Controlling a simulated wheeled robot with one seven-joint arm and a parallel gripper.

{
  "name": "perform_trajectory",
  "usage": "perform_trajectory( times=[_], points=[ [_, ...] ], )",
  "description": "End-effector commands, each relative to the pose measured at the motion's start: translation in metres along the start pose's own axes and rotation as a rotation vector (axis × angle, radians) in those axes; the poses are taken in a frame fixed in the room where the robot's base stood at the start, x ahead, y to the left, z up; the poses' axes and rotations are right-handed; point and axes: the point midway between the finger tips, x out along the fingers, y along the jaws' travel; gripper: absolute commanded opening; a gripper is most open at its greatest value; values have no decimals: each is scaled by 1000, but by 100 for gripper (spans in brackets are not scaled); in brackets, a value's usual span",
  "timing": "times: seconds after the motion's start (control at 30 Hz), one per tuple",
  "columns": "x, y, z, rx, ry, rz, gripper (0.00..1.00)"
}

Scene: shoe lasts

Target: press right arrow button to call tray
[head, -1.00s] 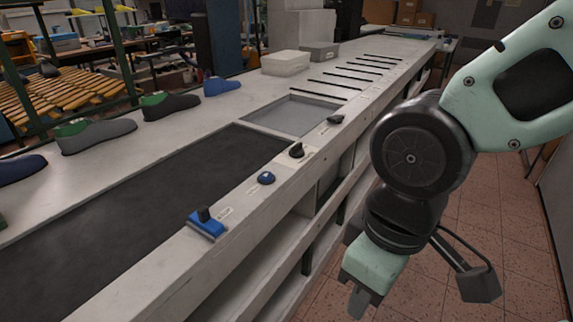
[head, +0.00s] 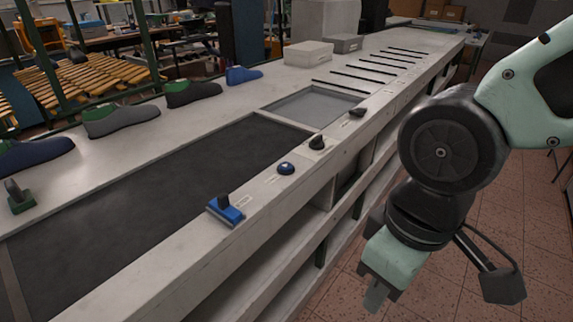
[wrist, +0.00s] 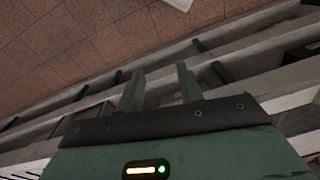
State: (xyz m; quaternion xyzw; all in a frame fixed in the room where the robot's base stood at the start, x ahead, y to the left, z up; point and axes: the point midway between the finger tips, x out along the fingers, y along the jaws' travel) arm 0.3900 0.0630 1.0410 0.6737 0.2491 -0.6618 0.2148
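A round blue button (head: 286,168) with a small white mark sits on the near rim of the long counter (head: 180,262). I cannot make out the mark as an arrow. On the same rim are a blue block with a dark upright knob (head: 226,210), nearer me, and two black knobs (head: 317,142) (head: 356,112) farther off. My gripper (head: 375,297) hangs to the right of the counter, apart from the button, pointing down. In the wrist view my gripper (wrist: 160,73) has its two fingers apart with nothing between them. The button does not show there.
A dark belt (head: 150,190) and a grey recessed panel (head: 312,106) lie in the counter top. Several shoe lasts (head: 122,118) stand along its far side. Pale boxes (head: 308,53) stand farther back. Open shelves (head: 265,258) run under the counter. The tiled floor (head: 450,285) on the right is clear.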

Motion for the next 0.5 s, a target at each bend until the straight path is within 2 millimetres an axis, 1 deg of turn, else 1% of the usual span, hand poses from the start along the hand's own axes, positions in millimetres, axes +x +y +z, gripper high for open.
perform_trajectory(
  times=[0.17,0.27,0.3,0.5],
  points=[
    [0,0,0,0,0,0,36],
    [0,0,0,0,0,0,11],
    [0,0,0,0,0,0,0],
    [0,0,0,0,0,0,0]
  ],
)
